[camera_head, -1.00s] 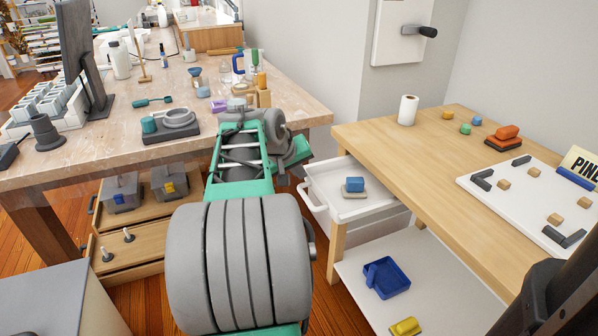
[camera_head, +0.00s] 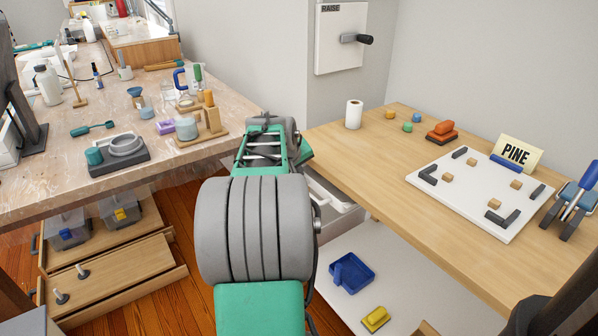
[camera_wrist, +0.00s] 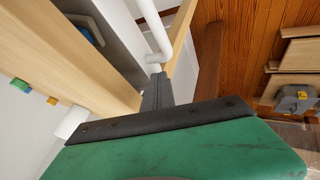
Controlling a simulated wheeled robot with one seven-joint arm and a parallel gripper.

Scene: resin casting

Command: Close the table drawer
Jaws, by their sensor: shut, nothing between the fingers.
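The white table drawer (camera_head: 335,208) stands out from under the end of the light wooden table (camera_head: 455,225) at right. In the head view my arm covers much of it. In the wrist view the drawer's grey interior (camera_wrist: 118,45) shows, with a partly visible blue object (camera_wrist: 84,33) in it, and its white bar handle (camera_wrist: 154,28) runs along its outer side. My gripper (camera_wrist: 156,92) is shut and empty, its fingertips at the near end of the handle. I cannot tell whether they touch it. The head view hides my fingertips behind the arm.
A lower white shelf (camera_head: 385,265) holds a blue tray (camera_head: 352,273) and a yellow object (camera_head: 375,319). The workbench (camera_head: 60,190) stands at left, with an open wooden drawer (camera_head: 115,280) below it. Bare wooden floor (camera_head: 190,210) lies between the benches.

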